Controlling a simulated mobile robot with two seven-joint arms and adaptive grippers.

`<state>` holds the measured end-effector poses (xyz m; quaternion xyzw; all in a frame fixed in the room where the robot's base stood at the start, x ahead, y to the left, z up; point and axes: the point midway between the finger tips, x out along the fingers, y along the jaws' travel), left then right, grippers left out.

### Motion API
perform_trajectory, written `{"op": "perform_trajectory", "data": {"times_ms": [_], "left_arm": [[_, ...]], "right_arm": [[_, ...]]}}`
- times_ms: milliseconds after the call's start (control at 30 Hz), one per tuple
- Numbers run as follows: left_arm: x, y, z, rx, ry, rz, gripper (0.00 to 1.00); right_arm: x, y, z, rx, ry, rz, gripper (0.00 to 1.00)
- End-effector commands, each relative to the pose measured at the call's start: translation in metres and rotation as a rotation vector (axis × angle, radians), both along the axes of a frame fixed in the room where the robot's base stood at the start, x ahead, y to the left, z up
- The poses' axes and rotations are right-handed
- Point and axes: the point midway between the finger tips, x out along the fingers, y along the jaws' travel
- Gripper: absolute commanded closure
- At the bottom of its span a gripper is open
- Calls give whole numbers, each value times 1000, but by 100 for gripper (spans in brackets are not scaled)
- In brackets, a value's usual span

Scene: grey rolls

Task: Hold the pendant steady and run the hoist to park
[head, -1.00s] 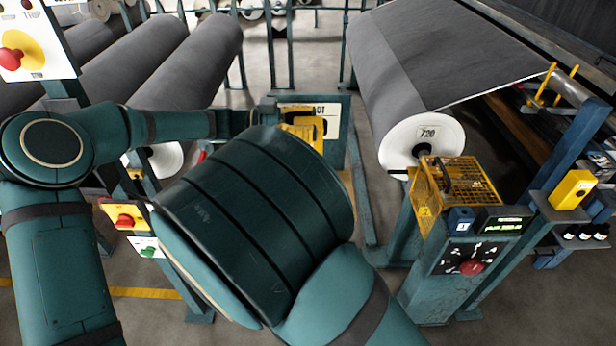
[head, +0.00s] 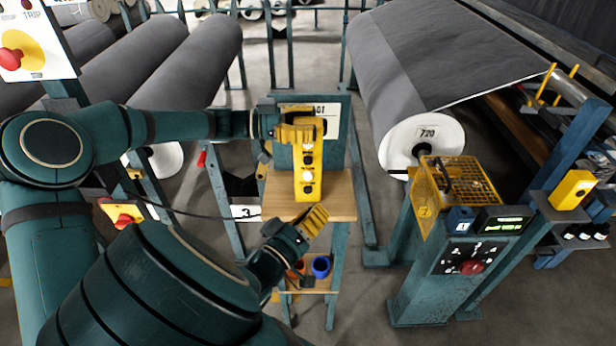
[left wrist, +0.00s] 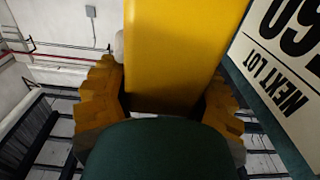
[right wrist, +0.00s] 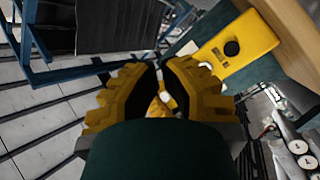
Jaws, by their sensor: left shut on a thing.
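The pendant (head: 307,172) is a yellow box with a column of round buttons. It is upright at the wooden bench top (head: 340,196) in the head view. My left gripper (head: 300,128) is shut on its upper part; the left wrist view shows the yellow body (left wrist: 180,50) between both fingers. My right gripper (head: 314,220) is apart from the pendant, just below it at the front edge of the bench. Its yellow fingers are close together, with nothing clearly held. The right wrist view shows the pendant's lower end (right wrist: 240,48) beyond the fingertips. I see no hoist.
A lower shelf under the bench holds a blue ring (head: 320,266). A control post (head: 455,265) with a yellow cage and red knob stands right. A large grey roll (head: 400,70) is behind it. Another panel with a red button (head: 12,58) is at the left edge.

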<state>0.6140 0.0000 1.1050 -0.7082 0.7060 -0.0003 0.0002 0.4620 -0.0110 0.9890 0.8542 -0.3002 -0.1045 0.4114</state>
Motion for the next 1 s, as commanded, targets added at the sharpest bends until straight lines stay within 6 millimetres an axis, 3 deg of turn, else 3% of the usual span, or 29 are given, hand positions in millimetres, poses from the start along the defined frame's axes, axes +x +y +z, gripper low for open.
{"op": "perform_trajectory", "data": {"times_ms": [500, 1000], "left_arm": [[0, 0, 0, 0, 0, 0, 90], [0, 0, 0, 0, 0, 0, 90]], "right_arm": [[64, 0, 0, 0, 0, -2, 100], [76, 0, 0, -1, 1, 0, 100]]}}
